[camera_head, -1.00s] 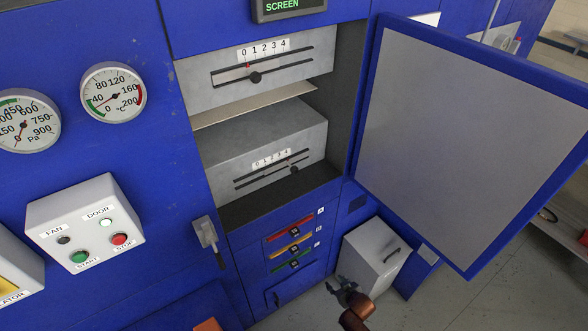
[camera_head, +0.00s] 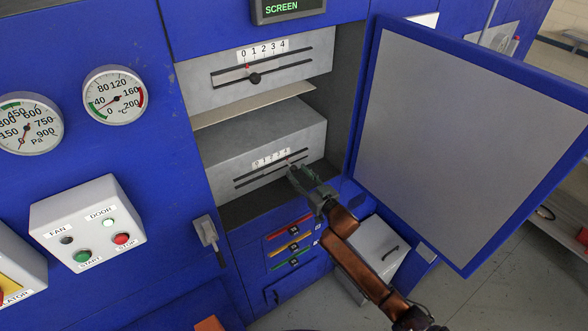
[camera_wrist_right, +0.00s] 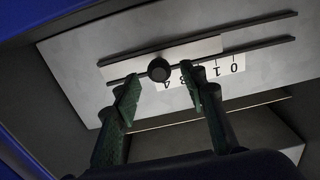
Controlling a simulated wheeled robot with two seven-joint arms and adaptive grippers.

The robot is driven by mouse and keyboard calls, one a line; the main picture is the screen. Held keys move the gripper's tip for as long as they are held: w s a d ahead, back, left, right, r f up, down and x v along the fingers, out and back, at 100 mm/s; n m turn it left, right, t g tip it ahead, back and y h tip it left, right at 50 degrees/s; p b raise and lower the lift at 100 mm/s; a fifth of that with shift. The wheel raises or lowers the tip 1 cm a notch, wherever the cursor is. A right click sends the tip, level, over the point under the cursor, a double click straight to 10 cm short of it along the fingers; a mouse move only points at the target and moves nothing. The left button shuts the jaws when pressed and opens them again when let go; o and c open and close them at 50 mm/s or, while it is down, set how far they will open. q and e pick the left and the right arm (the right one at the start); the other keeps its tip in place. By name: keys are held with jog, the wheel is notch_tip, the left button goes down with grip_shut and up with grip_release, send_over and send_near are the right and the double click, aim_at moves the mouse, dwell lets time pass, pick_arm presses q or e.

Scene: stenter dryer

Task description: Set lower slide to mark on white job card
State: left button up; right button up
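The lower slide is a dark round knob (camera_wrist_right: 158,69) on a slotted grey panel (camera_head: 225,172) inside the open cabinet. In the right wrist view, the scale is upside down and the knob sits near the 4. In the head view, my gripper hides the knob. My right gripper (camera_head: 300,175) is open in front of the lower panel. In the right wrist view, its two green fingertips (camera_wrist_right: 160,88) stand apart on either side of the knob; contact cannot be told. No white job card can be made out for certain. My left gripper is out of view.
The upper slide (camera_head: 255,79) has its own knob near the 0 to 1 end. A thin shelf (camera_head: 250,105) separates the panels. The open blue door (camera_head: 465,135) stands to the right. A door handle (camera_head: 208,232) and grey bin (camera_head: 372,245) are nearby.

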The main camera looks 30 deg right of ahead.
aim_at(296, 170)
jog(key=w, duration=0.2)
jog(key=shift+w+a, duration=0.2)
jog(key=shift+w, duration=0.55)
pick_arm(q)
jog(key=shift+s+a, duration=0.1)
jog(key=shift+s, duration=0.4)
pick_arm(e)
grip_shut()
